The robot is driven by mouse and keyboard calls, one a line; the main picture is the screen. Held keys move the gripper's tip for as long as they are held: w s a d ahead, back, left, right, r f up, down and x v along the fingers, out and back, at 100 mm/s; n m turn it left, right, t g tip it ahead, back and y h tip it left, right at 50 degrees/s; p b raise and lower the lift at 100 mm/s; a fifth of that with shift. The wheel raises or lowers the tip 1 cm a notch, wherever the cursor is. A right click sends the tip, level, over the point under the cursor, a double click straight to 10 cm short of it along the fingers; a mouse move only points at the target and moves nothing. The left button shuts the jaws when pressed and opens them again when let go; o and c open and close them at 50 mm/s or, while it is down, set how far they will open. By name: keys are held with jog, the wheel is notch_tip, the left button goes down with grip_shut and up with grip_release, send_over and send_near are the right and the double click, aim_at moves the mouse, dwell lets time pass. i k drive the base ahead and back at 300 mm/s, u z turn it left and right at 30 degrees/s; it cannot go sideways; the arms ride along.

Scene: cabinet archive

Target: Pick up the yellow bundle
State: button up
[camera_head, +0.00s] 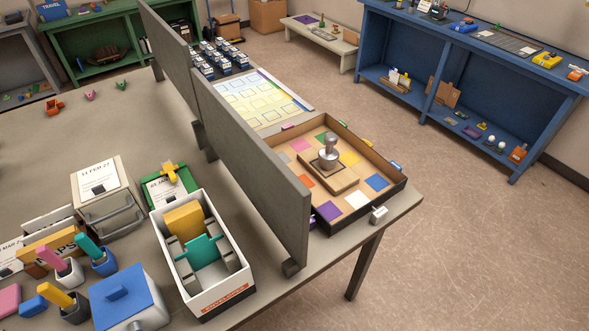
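A yellow block-like bundle (184,221) stands inside a white open box (216,301) on the grey table, at the box's far end. A teal piece (203,252) with side tabs sits just in front of it in the same box. A smaller yellow piece (170,171) lies on a green-edged holder (181,199) with a paper, behind the box. I cannot tell from its look whether that is also a bundle. My gripper is not in view.
A grey upright divider (252,165) runs close along the box's right side. A beige drawer unit (108,205) stands left, a blue-lidded box (125,298) in front. Several pen cups, one dark blue (103,264), crowd the lower left. The table's far left is mostly clear.

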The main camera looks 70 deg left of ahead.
aim_at(186, 222)
jog(key=i, duration=0.9)
jog(key=u, duration=1.05)
jog(key=k, duration=0.15)
jog(key=u, duration=2.9)
jog(key=i, duration=1)
jog(key=u, duration=0.2)
jog(key=k, duration=0.8)
jog(key=z, duration=0.2)
